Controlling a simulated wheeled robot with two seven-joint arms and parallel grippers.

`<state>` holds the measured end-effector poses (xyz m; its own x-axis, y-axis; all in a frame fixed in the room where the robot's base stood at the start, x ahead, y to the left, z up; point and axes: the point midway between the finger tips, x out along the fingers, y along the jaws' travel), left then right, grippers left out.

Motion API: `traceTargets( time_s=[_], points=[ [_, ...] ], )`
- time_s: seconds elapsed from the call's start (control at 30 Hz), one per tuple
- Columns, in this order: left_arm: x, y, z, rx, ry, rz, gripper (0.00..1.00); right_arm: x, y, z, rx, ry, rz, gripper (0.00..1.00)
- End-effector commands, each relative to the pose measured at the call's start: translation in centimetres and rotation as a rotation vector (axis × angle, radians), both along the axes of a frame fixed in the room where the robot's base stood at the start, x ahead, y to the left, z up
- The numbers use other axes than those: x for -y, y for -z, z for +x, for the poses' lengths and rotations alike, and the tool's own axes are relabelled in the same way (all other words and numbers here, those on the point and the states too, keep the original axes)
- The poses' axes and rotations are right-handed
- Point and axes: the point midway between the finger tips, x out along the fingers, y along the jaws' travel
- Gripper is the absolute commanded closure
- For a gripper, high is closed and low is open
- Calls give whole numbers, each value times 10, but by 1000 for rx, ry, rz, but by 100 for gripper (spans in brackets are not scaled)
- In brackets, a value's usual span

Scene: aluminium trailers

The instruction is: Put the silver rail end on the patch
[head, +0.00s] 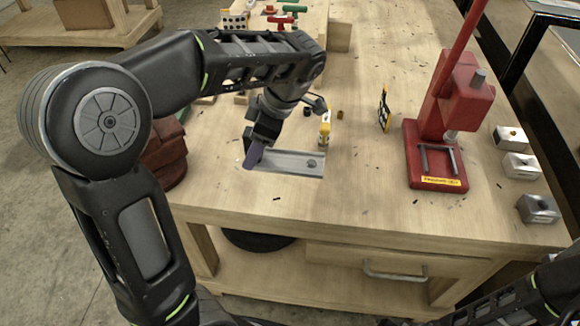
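My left gripper (260,138) is over the front left of the workbench, pointing down. It appears shut on a purple-grey piece (253,155), which hangs tilted from its fingers. I cannot tell whether this piece is the silver rail end. A flat grey rectangle (288,166), possibly the patch, lies on the bench just right of the held piece and is partly overlapped by it. A small round spot shows at the rectangle's right end. Silver blocks (537,208) stand in a row along the right edge. My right arm shows at the lower right, its gripper out of view.
A red press (436,150) stands on the right of the bench. A small yellow-and-white item (325,128) is behind the grey rectangle, and a black-and-white marker plate (384,109) stands farther right. Reddish-brown blocks (168,155) are at the left edge. The front middle is clear.

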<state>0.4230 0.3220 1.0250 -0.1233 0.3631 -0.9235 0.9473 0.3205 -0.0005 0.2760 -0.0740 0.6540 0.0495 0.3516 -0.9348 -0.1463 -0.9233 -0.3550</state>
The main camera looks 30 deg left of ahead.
Motion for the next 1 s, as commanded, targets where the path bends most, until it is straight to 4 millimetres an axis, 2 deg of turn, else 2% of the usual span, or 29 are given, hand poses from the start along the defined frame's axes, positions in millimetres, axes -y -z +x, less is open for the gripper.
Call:
traceTargets(
  time_s=[0.37,0.47,0.7,0.8,1.0],
  points=[
    [0,2,0,1,-12,-1,100,0,-1,0,0,0,0,64],
    [0,14,-1,-2,-11,-1,100,0,-3,0,-1,0,-1,64],
    [0,55,-1,-2,-11,-2,100,0,-8,-1,-3,1,-2,64],
    [0,62,0,2,-10,-2,100,1,-8,-1,-4,1,-2,64],
    [0,62,0,3,-10,-2,100,1,-8,-1,-4,1,-2,64]
  ],
)
